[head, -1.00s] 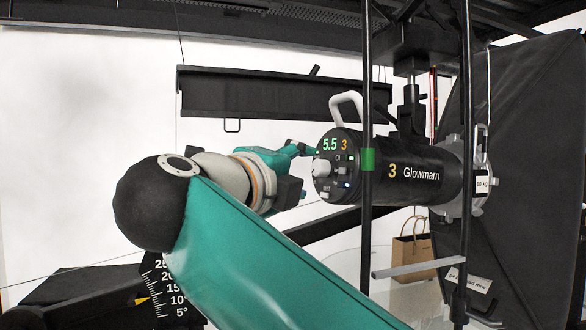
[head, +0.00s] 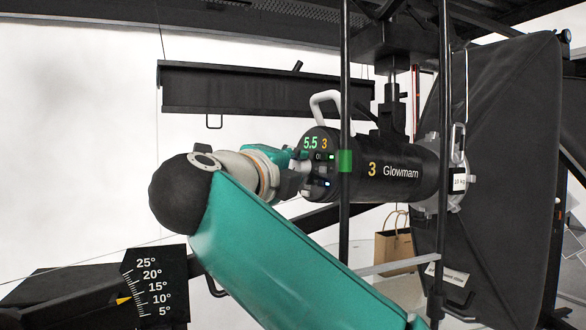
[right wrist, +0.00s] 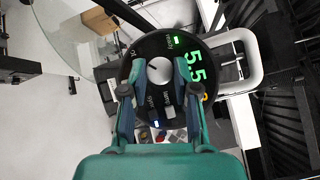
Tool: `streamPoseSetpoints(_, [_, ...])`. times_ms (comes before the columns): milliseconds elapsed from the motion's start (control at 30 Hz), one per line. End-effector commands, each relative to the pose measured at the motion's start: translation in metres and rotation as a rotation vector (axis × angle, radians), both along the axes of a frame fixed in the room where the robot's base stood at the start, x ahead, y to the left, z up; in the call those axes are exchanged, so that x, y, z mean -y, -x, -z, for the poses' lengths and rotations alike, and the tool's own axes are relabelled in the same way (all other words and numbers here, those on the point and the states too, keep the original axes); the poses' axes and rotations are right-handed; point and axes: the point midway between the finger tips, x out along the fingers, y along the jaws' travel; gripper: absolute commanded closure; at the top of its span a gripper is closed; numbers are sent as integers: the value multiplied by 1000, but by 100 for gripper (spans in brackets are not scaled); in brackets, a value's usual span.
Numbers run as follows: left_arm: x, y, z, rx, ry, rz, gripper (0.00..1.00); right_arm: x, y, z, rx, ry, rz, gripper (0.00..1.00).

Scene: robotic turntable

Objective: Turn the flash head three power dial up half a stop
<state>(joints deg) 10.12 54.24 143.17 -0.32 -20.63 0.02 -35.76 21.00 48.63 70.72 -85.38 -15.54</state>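Flash head three (head: 408,170) is a black cylinder marked "3 Glowmarn", hanging level in the head view. Its round end panel (head: 318,143) shows a green 5.5 and an orange 3. The power dial (right wrist: 159,70) is a pale round knob on that panel in the right wrist view. My right gripper (right wrist: 158,66) is open, with a fingertip on each side of the dial; I cannot tell whether they touch it. In the head view my right gripper (head: 294,166) is at the panel and mostly hides the dial. My left gripper is not in view.
A white loop handle (head: 324,97) rises from the flash head. A black upright pole (head: 345,230) stands just in front of it. A large black softbox (head: 500,150) is at the right. A paper bag (head: 394,248) stands below. A tilt scale (head: 152,285) is at lower left.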

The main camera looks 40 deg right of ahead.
Motion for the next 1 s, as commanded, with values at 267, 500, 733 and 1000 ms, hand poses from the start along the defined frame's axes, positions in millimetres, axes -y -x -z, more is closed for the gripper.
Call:
streamPoseSetpoints(267, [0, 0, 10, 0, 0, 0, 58, -1, -1, 6, 57, 0, 8, 100])
streamPoseSetpoints(500, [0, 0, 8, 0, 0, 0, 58, -1, -1, 4, 62, -1, 9, 100])
streamPoseSetpoints(733, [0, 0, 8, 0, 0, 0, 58, -1, -1, 4, 64, 0, 9, 46])
streamPoseSetpoints(1000, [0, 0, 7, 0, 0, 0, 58, -2, 1, 3, 66, 1, 9, 46])
